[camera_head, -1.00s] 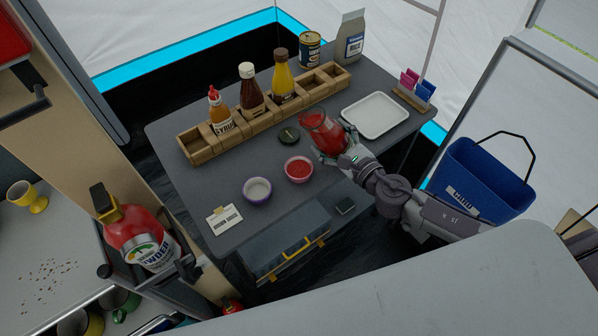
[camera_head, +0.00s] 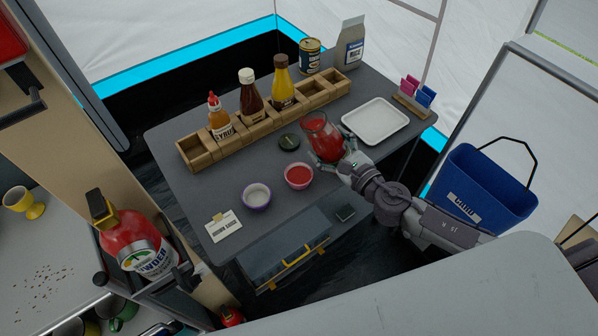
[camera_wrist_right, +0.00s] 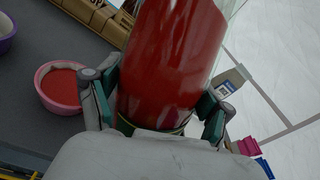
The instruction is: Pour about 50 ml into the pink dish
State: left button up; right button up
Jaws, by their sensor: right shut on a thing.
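The pink dish (camera_head: 299,176) stands on the dark table with red sauce in it; it also shows in the right wrist view (camera_wrist_right: 62,88). My right gripper (camera_head: 347,160) is shut on a clear glass jar (camera_head: 324,138) of red sauce, to the right of and behind the dish. In the right wrist view the jar (camera_wrist_right: 172,60) sits between the two fingers of the gripper (camera_wrist_right: 160,108). The jar is slightly tilted in the head view, its open top up and to the left. No stream of sauce shows. My left gripper is not in view.
A purple bowl (camera_head: 257,195) with pale contents stands left of the dish. A dark round lid (camera_head: 290,141) lies behind it. A wooden rack (camera_head: 262,127) with several bottles lines the back. A white tray (camera_head: 375,121) lies at right, and a label card (camera_head: 223,226) at front left.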

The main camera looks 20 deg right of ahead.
aim_at(323, 119)
jog(key=shift+w+r, duration=0.1)
jog(key=shift+r, duration=0.05)
jog(key=shift+a+m+b, duration=0.2)
jog(key=shift+m+b, duration=0.1)
jog(key=shift+b, duration=0.15)
jog(key=shift+a+r+m+t+p, duration=0.2)
jog(key=shift+a+r+m+p, duration=0.2)
jog(key=shift+r, duration=0.35)
jog(key=shift+a+r+m+t+p, duration=0.25)
jog(key=shift+r+m, duration=0.25)
jog(key=shift+r, duration=0.25)
jog(key=shift+a+m+y+b, duration=0.3)
jog(key=shift+a+m, duration=0.05)
jog(key=shift+m, duration=0.05)
jog(key=shift+a+r+m, duration=0.4)
jog(key=shift+m, duration=0.1)
jog(key=shift+a+r, duration=0.1)
jog(key=shift+r, duration=0.1)
notch_tip(323, 119, up, 7)
jog(key=p, duration=0.7)
jog(key=shift+f, duration=0.1)
